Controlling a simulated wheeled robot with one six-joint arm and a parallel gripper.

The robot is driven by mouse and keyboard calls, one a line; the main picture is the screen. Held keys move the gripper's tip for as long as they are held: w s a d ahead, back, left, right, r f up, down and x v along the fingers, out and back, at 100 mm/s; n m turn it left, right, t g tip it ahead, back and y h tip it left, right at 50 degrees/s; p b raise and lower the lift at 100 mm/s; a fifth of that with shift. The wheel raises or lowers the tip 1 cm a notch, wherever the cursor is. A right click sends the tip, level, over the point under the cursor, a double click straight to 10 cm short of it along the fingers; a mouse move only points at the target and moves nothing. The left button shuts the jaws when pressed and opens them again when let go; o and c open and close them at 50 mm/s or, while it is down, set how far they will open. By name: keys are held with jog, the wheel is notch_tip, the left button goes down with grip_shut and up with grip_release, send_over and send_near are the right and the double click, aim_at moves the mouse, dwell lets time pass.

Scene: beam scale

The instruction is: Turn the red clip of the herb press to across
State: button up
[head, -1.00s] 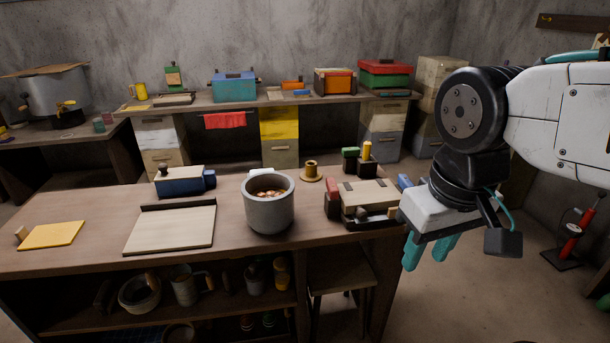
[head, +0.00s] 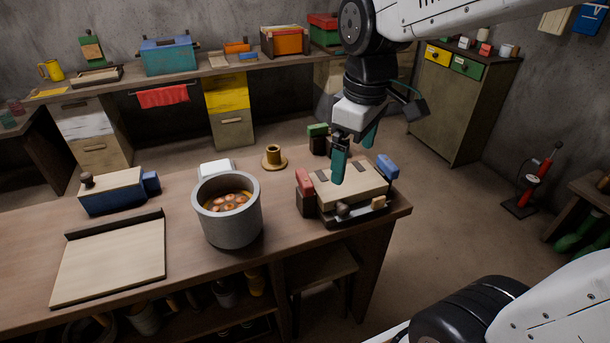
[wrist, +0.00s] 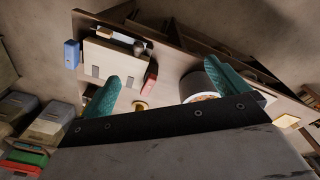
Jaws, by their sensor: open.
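The herb press (head: 345,187), with a pale wooden plate on a dark base, stands near the bench's right end. Its red clip (head: 304,181) sits at the plate's left end, its long side running along that edge. In the wrist view the red clip (wrist: 151,76) lies between my fingers' lines, beside the plate (wrist: 112,62). A blue clip (head: 387,167) is at the plate's other end. My gripper (head: 353,165) is open and empty, pointing down above the back of the plate. One finger hides part of the plate.
A grey pot (head: 232,218) with orange pieces stands left of the press. A brass spool (head: 273,157) and a green-topped block (head: 318,139) are behind. A wooden board (head: 112,258) and a blue box (head: 115,191) are farther left.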

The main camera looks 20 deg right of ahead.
jog(key=w+a+f+n, duration=0.1)
jog(key=w+f+n, duration=0.45)
jog(key=w, duration=0.55)
jog(key=n, duration=0.4)
send_over(304, 177)
jog(key=shift+g, duration=0.4)
notch_tip(304, 177, down, 5)
jog(key=shift+s+d+f, duration=0.1)
jog(key=shift+s+f, duration=0.05)
jog(key=shift+f, duration=0.05)
jog(key=shift+f+n, duration=0.25)
jog(key=shift+f, duration=0.1)
notch_tip(304, 177, down, 8)
jog(key=shift+r, duration=0.25)
jog(key=c, duration=1)
